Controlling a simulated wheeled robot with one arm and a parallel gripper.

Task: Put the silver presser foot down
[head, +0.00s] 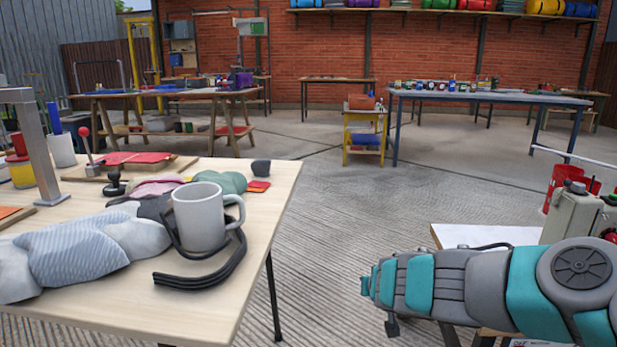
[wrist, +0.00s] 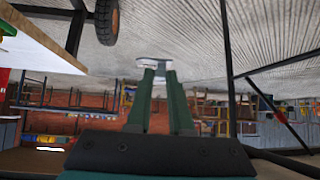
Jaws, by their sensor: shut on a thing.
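My gripper (wrist: 156,70) shows in the wrist view as two green fingers, close together at the tips. It is shut on a small pale silver piece, which looks like the silver presser foot (wrist: 153,62). The piece shows against the grey ground, clear of any surface in that view. Its lower part is hidden by the fingers. In the head view my teal and grey arm reaches in from the right; the gripper's fingers and the presser foot cannot be made out there.
A cream machine (head: 572,217) stands behind my arm at the right, by a white tabletop (head: 480,235). At the left, a wooden table (head: 262,190) carries a grey mug (head: 200,215), a black strap (head: 195,280) and cloth bundles (head: 90,250). Open floor (head: 340,215) lies between.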

